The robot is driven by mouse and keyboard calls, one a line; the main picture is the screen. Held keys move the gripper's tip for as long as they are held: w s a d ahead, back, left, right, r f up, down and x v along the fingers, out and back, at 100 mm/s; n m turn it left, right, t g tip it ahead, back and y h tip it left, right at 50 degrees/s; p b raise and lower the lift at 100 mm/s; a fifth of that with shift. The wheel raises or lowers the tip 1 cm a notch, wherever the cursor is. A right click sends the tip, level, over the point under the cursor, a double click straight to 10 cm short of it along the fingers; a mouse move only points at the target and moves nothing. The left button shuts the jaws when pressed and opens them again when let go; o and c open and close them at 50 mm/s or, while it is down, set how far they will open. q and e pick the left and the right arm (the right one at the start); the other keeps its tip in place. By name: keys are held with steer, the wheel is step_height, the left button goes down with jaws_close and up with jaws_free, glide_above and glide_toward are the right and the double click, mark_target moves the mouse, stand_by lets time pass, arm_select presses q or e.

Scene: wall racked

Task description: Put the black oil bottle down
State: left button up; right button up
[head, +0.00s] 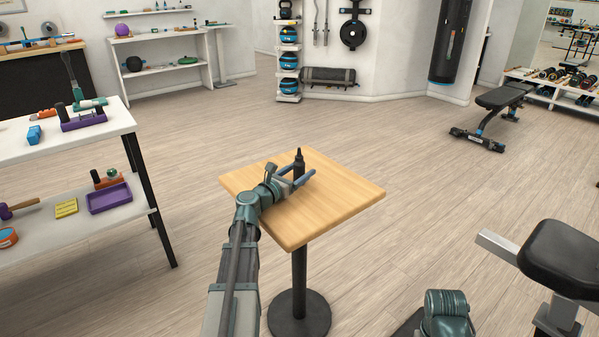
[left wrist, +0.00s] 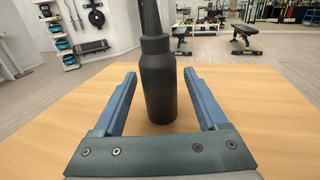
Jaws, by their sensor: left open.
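The black oil bottle (head: 299,163) stands upright on the square wooden table (head: 343,193), which has a single black post and round base. In the left wrist view the bottle (left wrist: 157,85) stands between the two blue fingers, with a gap on each side. My left gripper (head: 293,177) is open around the bottle, low over the tabletop (left wrist: 255,110). The bottle's nozzle tip is cut off in the wrist view. My right gripper is not in view.
A white shelf table (head: 60,146) with a purple tray (head: 110,198) and tools stands at the left. A black padded bench (head: 503,95) is at the upper right. Another padded seat (head: 565,255) is near the lower right. Most of the tabletop is bare.

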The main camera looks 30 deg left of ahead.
arm_select(q)
steer(key=shift+r+p, duration=0.3)
steer(key=s, duration=0.4)
steer(key=s+a, duration=0.1)
steer(key=s, duration=0.7)
steer(key=shift+a+f, duration=0.15)
steer(key=shift+a, duration=0.15)
